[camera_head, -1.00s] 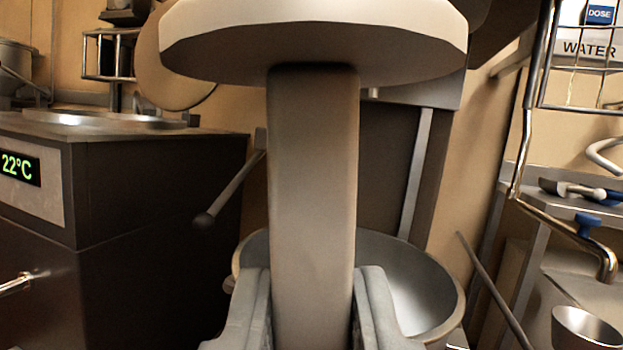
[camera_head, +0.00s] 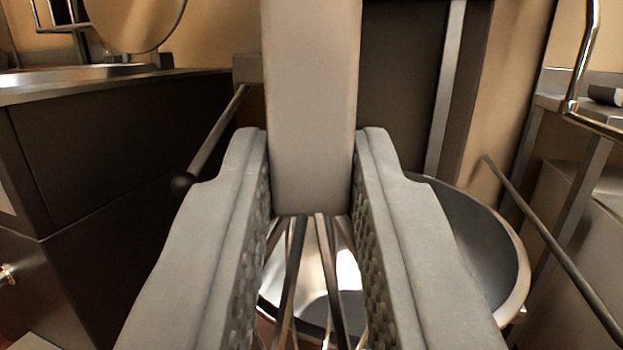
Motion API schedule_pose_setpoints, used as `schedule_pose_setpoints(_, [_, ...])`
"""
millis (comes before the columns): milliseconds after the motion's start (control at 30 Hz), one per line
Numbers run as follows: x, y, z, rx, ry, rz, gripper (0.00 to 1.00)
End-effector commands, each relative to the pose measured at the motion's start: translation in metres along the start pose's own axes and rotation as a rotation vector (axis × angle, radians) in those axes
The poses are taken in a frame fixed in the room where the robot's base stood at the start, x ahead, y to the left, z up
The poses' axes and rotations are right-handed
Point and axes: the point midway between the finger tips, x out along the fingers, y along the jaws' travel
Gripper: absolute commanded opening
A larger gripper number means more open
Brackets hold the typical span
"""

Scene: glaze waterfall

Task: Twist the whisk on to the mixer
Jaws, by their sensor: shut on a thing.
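The whisk (camera_head: 311,110) stands upright in the middle of the view. Its thick grey-brown shaft runs out of the top of the frame, and thin metal wires spread from its lower end. My gripper (camera_head: 311,165) is shut on the lower part of the shaft, one finger on each side. The mixer's large metal bowl (camera_head: 490,235) stands behind and below, partly hidden by my right finger and the wires. The mixer's dark body (camera_head: 405,90) rises behind the whisk. The whisk's upper end and the mixer head are out of view.
A dark lever with a round knob (camera_head: 215,140) sticks out left of the whisk. A dark cabinet (camera_head: 100,150) fills the left side. A slanting rod (camera_head: 550,240) and a metal stand (camera_head: 580,180) are at the right.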

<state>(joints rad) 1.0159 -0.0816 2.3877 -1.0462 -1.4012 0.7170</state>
Motion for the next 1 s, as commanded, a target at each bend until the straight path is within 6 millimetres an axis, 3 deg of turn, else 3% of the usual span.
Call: schedule_pose_setpoints(1000, [0.055,0.018,0.022,0.001,0.001,-0.002,0.00])
